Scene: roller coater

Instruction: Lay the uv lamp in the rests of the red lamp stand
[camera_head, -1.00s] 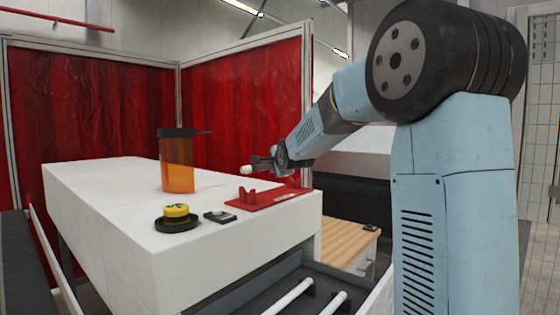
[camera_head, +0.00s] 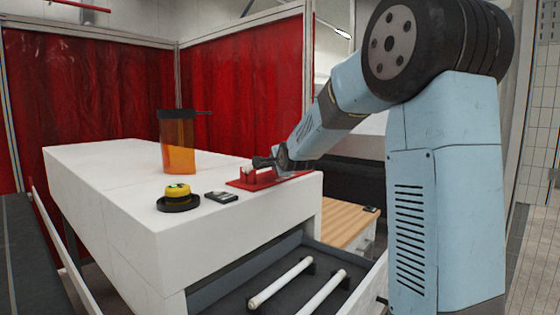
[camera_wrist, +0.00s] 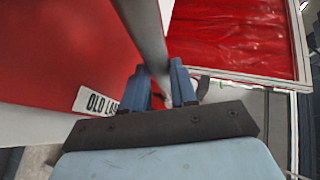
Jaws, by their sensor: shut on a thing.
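My gripper (camera_wrist: 158,88), with blue fingers, is shut on the uv lamp, a pale tube (camera_wrist: 143,25) running away between the fingers in the wrist view. In the head view my gripper (camera_head: 268,162) is low over the red lamp stand (camera_head: 241,184), at the white bench's right end. The lamp's pale end (camera_head: 246,169) shows close to the stand's upright rest. I cannot tell whether the lamp touches the rests. The stand's red base (camera_wrist: 60,45) and its white label (camera_wrist: 97,102), partly hidden, also show in the wrist view.
On the white bench (camera_head: 105,165) stand an orange container (camera_head: 178,145), a yellow button on a black base (camera_head: 178,194) and a small dark item (camera_head: 221,197). Below, an open drawer holds two white tubes (camera_head: 281,283). Red curtains (camera_head: 250,85) stand behind.

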